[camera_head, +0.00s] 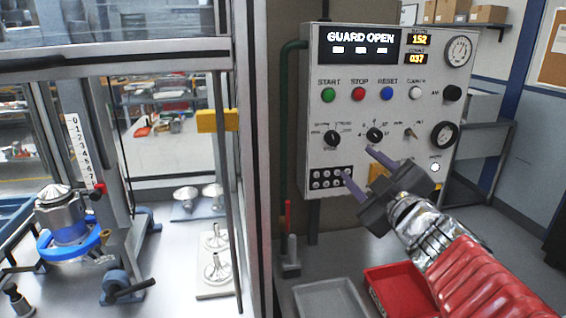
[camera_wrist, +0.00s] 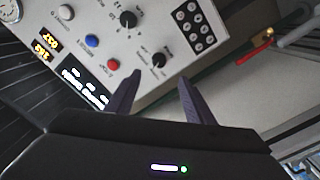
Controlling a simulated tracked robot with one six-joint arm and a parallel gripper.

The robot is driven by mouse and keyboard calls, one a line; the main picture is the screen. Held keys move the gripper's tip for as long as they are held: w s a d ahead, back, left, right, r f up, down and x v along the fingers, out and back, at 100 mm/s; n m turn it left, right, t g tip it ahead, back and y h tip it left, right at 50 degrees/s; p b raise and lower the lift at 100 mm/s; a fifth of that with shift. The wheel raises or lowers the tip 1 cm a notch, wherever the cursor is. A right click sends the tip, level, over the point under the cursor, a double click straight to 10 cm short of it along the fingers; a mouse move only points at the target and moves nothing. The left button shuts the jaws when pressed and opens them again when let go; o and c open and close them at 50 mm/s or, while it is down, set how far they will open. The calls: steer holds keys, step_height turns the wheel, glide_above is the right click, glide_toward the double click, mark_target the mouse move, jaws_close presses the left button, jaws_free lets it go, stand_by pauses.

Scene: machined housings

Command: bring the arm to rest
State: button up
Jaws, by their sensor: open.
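My gripper (camera_head: 358,170) is in front of the lower part of a white control panel (camera_head: 318,110). Its two purple fingers are apart with nothing between them. In the wrist view my gripper (camera_wrist: 158,88) points at the panel (camera_wrist: 160,15), with the fingers spread and empty. The panel's display reads "GUARD OPEN". A row of green, red, blue and white buttons sits below it. I cannot tell whether a fingertip touches the panel. My arm hides part of the panel's lower right.
A grey tray (camera_head: 330,298) and a red tray (camera_head: 398,288) lie below my arm. A machine enclosure on the left holds a blue-ringed fixture (camera_head: 68,235) and metal parts on a white plate (camera_head: 216,292). A red-handled lever (camera_head: 288,225) stands beside the enclosure's post.

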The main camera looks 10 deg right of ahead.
steer(key=s+d+f+m+g+h, duration=0.35)
steer(key=d+f+m+h, duration=0.3)
steer(key=d, duration=0.25)
steer(key=s+f+m+g, duration=0.3)
steer(key=s+f+g, duration=0.2)
steer(key=f, duration=0.2)
steer(key=s+a+f+g+y, duration=0.1)
steer(key=s+a+f+y, duration=0.1)
steer(key=a, duration=0.5)
steer(key=s+a+f+g+y, duration=0.1)
steer(key=s+a+f+y, duration=0.1)
steer(key=s+a, duration=0.3)
steer(key=s+a+f+g+y, duration=0.2)
steer(key=s+a+f, duration=0.1)
steer(key=a, duration=0.6)
steer(key=shift+s+a, duration=0.15)
steer(key=shift+s, duration=0.2)
steer(key=shift+f+n+y, duration=0.1)
steer(key=shift+n+y, duration=0.15)
steer(key=shift+c, duration=0.5)
